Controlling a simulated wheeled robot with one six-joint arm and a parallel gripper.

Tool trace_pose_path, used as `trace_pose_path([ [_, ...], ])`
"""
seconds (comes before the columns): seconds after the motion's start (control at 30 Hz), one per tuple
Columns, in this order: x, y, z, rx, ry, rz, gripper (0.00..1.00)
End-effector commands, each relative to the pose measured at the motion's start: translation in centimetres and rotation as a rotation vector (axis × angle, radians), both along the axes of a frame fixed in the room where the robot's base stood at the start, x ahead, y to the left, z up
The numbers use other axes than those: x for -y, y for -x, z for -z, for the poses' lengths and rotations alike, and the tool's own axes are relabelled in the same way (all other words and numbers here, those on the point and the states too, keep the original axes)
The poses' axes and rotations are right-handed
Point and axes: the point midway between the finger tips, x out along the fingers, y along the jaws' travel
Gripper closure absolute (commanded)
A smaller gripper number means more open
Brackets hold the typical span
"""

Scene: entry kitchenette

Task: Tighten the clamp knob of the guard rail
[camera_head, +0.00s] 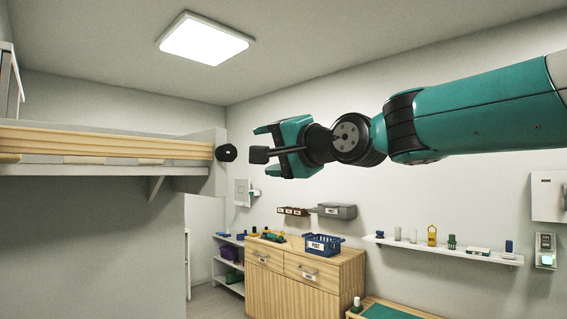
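The clamp knob (227,153) is a small black round knob at the right end of the raised guard rail, against a pale end block (211,170). The guard rail (100,142) is a long light-wood bar on the left. My gripper (262,151) is teal and black, to the right of the knob at about its height, pointing left at it. Its teal jaws stand apart, with a dark block on a stem showing between them. A small gap shows between this block and the knob in the picture; the depth between them is hard to judge.
A wooden cabinet (300,277) stands below with a blue basket (322,245) on it. A wall shelf (440,248) holds several small items at right. A grey box (337,211) is on the back wall. The air around my gripper looks free.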

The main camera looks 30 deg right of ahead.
Motion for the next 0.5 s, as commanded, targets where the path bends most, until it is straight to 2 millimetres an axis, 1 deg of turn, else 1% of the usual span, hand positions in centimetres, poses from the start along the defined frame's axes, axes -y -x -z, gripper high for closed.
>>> trace_pose_path([
  [0.03, 0.4, 1.1, 0.2, 0.003, 0.001, 0.003, 0.31],
  [0.07, 0.5, 1.1, -0.6, -0.003, 0.001, 0.002, 0.31],
  [0.1, 0.6, 1.4, -0.7, -0.004, 0.003, 0.001, 0.31],
  [0.3, 1.0, 2.8, -0.5, -0.003, 0.002, 0.000, 0.31],
  [0.5, 1.1, 3.4, -0.1, -0.001, 0.001, -0.001, 0.31],
])
